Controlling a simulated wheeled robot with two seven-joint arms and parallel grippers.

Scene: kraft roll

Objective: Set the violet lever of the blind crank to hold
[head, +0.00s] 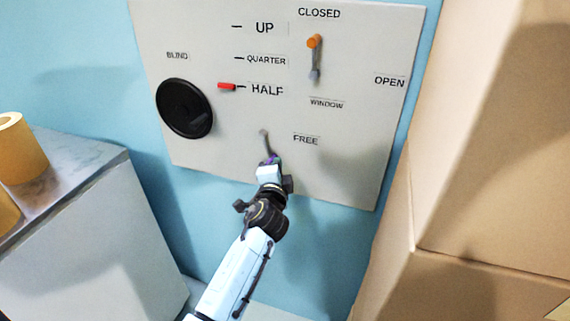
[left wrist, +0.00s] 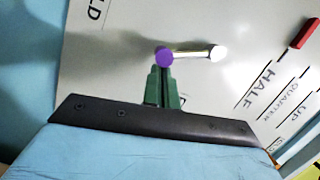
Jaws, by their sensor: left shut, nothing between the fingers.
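The violet lever's grey arm (head: 266,143) hangs downward and slightly right from its pivot on the white panel, with FREE lettered to its right. Its violet knob is mostly behind my gripper in the head view and shows clearly in the left wrist view (left wrist: 165,57), with its arm running right to the pivot. My left gripper (left wrist: 163,72) is shut and empty, its green fingertips right at the knob; I cannot tell whether they touch. It also shows in the head view (head: 271,161). Only "LD" of a label (left wrist: 93,8) shows in the wrist view. My right gripper is not in view.
A black crank wheel (head: 185,108) is on the panel's left, with a red marker (head: 227,87) at HALF. An orange-knobbed window lever (head: 314,42) points up toward CLOSED. Cardboard boxes (head: 495,130) stand at right, a grey cabinet (head: 95,240) with brown rolls (head: 22,150) at left.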

